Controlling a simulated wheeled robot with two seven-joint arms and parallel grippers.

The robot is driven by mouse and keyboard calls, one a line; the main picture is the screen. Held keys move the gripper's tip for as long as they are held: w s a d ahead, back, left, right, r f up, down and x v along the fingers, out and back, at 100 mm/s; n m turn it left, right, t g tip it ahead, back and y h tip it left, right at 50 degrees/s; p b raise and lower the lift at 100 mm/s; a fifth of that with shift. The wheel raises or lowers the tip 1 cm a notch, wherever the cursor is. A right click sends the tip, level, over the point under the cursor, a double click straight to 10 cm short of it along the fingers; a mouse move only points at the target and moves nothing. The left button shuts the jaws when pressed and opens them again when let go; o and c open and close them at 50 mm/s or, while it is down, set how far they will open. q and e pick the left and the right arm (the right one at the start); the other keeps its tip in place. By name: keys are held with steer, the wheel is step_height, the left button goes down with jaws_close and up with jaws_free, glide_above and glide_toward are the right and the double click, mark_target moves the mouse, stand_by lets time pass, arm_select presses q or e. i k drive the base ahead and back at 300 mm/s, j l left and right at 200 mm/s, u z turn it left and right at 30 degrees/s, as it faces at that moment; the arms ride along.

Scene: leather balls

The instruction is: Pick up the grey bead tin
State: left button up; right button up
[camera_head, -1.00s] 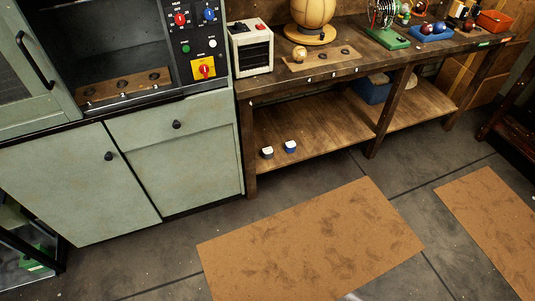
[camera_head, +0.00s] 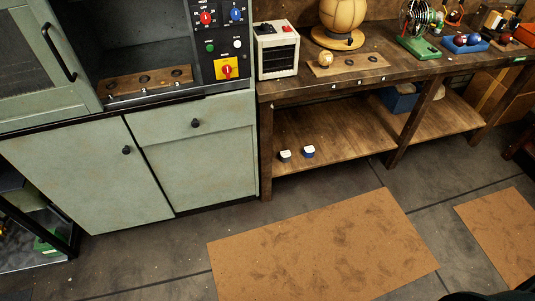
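Two small tins with pale tops stand side by side on the lower shelf (camera_head: 335,143) of the wooden workbench, near its left front edge. The grey bead tin (camera_head: 285,157) is the left one, with a grey body. The one to its right is a blue tin (camera_head: 309,152). They are close together but apart. Neither of my grippers is in view. A dark shape at the bottom right edge is too cut off to tell.
A green cabinet (camera_head: 85,180) with an open upper compartment stands left of the bench. The bench top (camera_head: 380,75) holds a white heater-like box (camera_head: 276,50), a leather ball and other items. A bench leg (camera_head: 265,150) stands left of the tins. Brown mats (camera_head: 325,250) lie on the floor.

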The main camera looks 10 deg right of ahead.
mark_target(285, 155)
steer(key=i+l+u, duration=0.35)
steer(key=l, duration=0.25)
steer(key=i+l+u, duration=0.2)
steer(key=i+l, duration=0.15)
steer(key=l, duration=0.25)
steer(key=i+l, duration=0.15)
steer(key=l, duration=0.25)
steer(key=i+l+u, duration=0.1)
steer(key=l, duration=0.3)
steer(key=i+l, duration=0.15)
steer(key=l, duration=0.3)
steer(key=i+l+u, duration=0.1)
steer(key=l, duration=0.3)
steer(key=i+l, duration=0.15)
steer(key=l, duration=0.3)
steer(key=i+l, duration=0.15)
steer(key=l, duration=0.25)
steer(key=i+l+u, duration=0.1)
steer(key=l, duration=0.35)
